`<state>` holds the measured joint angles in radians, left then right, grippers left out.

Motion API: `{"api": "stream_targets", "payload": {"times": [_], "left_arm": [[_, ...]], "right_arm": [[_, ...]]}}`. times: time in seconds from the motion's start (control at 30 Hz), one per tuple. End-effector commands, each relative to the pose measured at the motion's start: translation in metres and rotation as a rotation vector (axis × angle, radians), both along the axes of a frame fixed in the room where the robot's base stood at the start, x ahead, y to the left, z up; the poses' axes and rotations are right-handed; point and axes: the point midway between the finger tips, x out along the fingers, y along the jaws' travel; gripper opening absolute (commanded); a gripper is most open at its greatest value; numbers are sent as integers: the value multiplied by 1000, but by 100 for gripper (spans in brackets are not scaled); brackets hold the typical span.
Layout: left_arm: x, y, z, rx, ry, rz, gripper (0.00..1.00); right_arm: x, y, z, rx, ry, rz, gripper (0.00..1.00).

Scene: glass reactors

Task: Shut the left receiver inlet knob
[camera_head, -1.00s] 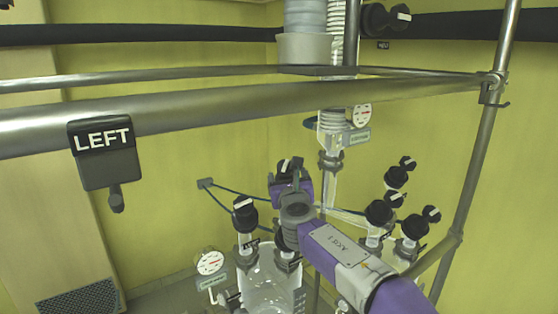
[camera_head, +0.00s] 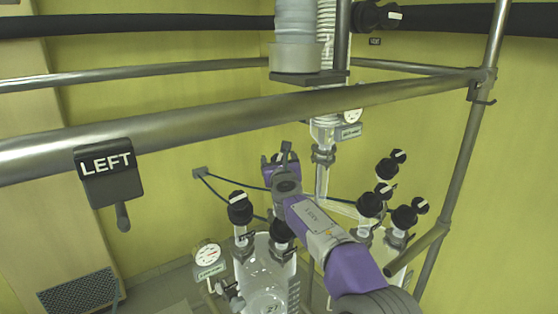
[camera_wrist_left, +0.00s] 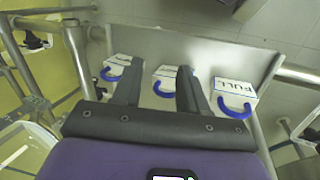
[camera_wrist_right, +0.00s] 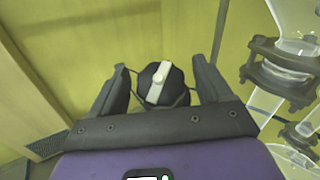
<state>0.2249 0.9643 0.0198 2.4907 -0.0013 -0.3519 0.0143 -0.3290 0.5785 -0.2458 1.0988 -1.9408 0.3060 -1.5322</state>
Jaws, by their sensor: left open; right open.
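My right gripper (camera_head: 275,163) is open above and behind the left glass vessel (camera_head: 262,275), by the back wall. In the right wrist view a round black knob (camera_wrist_right: 167,80) with a white bar sits between its open fingers (camera_wrist_right: 160,72), apart from both. The bar is nearly upright in that view, slightly tilted. In the head view the gripper hides this knob. Two other black knobs (camera_head: 240,208) (camera_head: 281,231) stand on the vessel's top. A black LEFT sign (camera_head: 107,172) hangs from the rail. My left gripper (camera_wrist_left: 160,68) is open and empty.
Steel rails (camera_head: 215,114) cross in front. More black knobs (camera_head: 404,216) stand on the right vessel, beside my right arm. A gauge (camera_head: 208,255) is left of the left vessel. Below my left gripper are white boxes (camera_wrist_left: 235,92) with blue handles.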

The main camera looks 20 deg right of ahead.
Motion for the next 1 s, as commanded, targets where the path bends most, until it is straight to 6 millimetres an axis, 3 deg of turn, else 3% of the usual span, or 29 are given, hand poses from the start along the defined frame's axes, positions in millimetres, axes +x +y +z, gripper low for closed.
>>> {"api": "stream_targets", "payload": {"times": [0.03,0.33,0.67,1.0], "left_arm": [[0,0,0,0,0,0,43],[0,0,0,0,0,0,43],[0,0,1,0,0,0,43],[0,0,15,0,0,0,43]], "right_arm": [[0,0,0,0,0,0,74],[0,0,0,0,0,0,28],[0,2,0,27,-11,-48,26],[0,3,2,136,-53,-237,26]]}}
